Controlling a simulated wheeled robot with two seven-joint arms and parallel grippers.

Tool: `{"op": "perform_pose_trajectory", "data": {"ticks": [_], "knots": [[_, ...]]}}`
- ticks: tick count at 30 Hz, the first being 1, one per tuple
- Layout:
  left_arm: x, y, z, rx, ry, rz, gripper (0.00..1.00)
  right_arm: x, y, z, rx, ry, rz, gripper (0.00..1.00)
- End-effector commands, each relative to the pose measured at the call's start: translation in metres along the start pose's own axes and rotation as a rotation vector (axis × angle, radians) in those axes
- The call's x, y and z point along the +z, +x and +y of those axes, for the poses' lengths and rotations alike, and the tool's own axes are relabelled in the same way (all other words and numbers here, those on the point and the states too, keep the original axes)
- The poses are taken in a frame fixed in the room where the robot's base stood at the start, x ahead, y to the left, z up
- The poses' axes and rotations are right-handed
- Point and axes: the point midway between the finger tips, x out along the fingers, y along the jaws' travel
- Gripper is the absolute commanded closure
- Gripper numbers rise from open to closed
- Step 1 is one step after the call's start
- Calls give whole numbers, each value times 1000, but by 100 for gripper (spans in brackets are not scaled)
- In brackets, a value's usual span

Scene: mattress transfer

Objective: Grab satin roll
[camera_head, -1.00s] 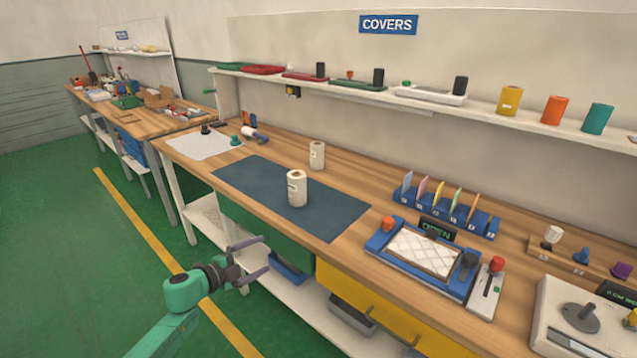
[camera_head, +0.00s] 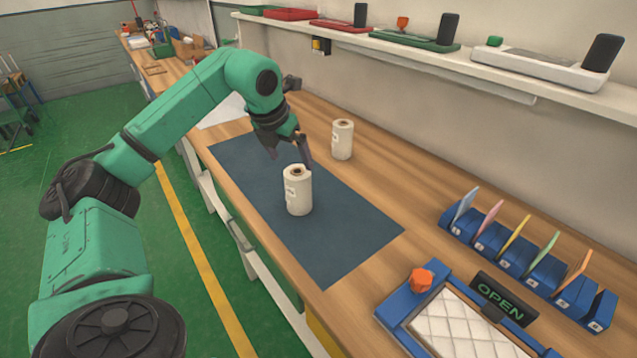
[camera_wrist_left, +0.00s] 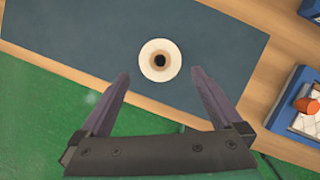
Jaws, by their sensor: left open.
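A white roll (camera_head: 298,192) stands upright on the dark blue mat (camera_head: 345,237). A second white roll (camera_head: 343,140) stands on the bare wood behind it; I cannot tell from their looks which is satin. My left gripper (camera_head: 290,162) is open and empty, pointing down just above and behind the roll on the mat. In the left wrist view one roll (camera_wrist_left: 147,62) shows from above, its round top and dark core hole lying just beyond the gap between the open fingertips (camera_wrist_left: 160,74). My right gripper is not in view.
A quilted white pad lies in a blue frame (camera_head: 392,314) at front right, beside an OPEN sign (camera_head: 500,297). A blue rack (camera_head: 520,262) holds several coloured cards. A shelf (camera_head: 430,68) with trays runs along the wall. The mat's front part is clear.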

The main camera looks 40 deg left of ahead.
Motion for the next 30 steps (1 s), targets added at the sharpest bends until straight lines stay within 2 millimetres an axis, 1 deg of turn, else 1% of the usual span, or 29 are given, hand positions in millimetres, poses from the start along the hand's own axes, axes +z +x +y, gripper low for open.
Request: {"op": "perform_pose_trajectory", "data": {"ticks": [3, 6, 8, 11, 14, 16, 18, 21, 26, 29, 30], "knots": [[0, 30, 0, -1, 0, 6, 0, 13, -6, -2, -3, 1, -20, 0], [0, 55, -1, -4, 1, 6, 0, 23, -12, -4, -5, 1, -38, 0], [1, 66, -2, -6, 1, 4, 0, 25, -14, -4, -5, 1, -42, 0], [1, 78, -2, -5, 1, 3, 0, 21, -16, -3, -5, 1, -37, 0], [2, 93, -2, -6, 1, 4, 0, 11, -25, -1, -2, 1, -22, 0], [3, 106, -2, -7, 1, 6, 0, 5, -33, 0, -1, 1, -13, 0], [3, 121, -2, -7, 0, 4, 0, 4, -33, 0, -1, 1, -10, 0], [2, 130, -2, -6, 0, 1, 0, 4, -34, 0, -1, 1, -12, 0], [2, 131, -2, -6, 1, 0, 0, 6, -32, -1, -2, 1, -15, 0], [2, 131, -2, -6, 1, 0, 34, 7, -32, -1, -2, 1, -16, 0], [2, 131, -2, -7, 1, 0, 50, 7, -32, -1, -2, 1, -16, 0]]}}
